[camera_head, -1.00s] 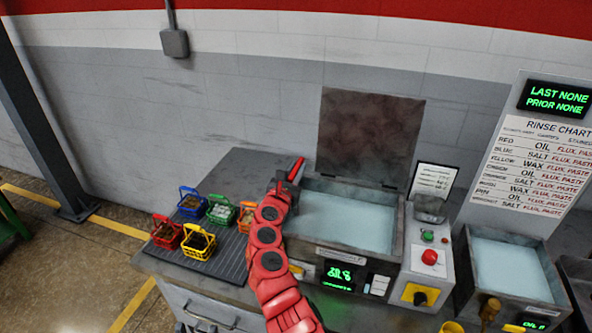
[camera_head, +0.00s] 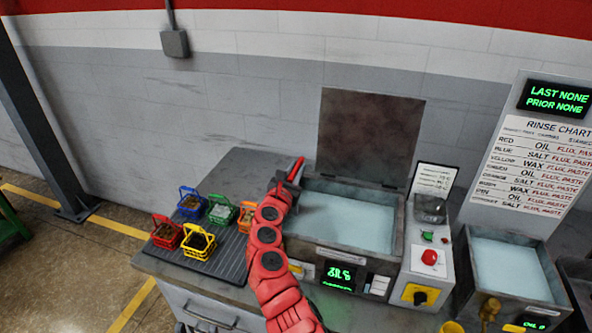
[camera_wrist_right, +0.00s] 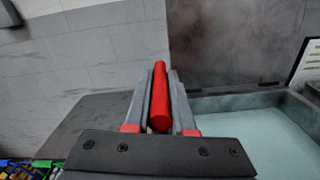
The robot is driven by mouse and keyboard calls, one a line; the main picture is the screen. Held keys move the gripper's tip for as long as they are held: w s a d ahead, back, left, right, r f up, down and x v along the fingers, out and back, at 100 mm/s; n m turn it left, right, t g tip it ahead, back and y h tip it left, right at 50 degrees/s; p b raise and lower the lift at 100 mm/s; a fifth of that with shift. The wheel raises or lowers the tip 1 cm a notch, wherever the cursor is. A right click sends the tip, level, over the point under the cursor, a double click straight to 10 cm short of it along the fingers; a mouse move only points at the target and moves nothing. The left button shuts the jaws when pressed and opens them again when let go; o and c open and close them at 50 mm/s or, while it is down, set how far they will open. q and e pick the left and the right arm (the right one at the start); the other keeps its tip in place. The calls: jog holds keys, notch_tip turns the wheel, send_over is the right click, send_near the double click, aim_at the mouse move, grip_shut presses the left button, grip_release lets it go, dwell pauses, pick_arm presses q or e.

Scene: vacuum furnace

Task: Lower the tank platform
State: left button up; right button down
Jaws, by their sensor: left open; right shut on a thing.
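The tank (camera_head: 388,262) stands open on the bench, filled with pale blue liquid, its dark lid (camera_head: 368,135) raised behind it. No platform shows in the liquid. A red bar-shaped handle (camera_head: 297,168) stands at the tank's back left corner. My right gripper (camera_head: 288,186) is shut around this handle. In the right wrist view the red handle (camera_wrist_right: 160,95) lies between both fingers of the gripper (camera_wrist_right: 160,105), with the liquid to its right. My left gripper is not in view.
Several small coloured baskets, such as the yellow one (camera_head: 199,242), stand on a ribbed mat (camera_head: 228,262) left of my arm. A control box with a red button (camera_head: 430,257) is right of the tank. A second liquid tank (camera_head: 508,268) is further right.

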notch_tip(320, 180, down, 7)
jog(key=b, duration=0.4)
jog(key=shift+f+b, duration=0.2)
jog(key=shift+b, duration=0.15)
jog(key=shift+a, duration=0.1)
jog(key=c, duration=0.8)
grip_release()
jog(key=shift+o, duration=0.2)
jog(key=shift+r, duration=0.1)
jog(key=s+r+b, duration=0.1)
jog(key=s+r, duration=0.1)
jog(key=s, duration=0.6)
jog(key=s+r+b, duration=0.1)
jog(key=s+r, duration=0.2)
jog(key=s, duration=0.5)
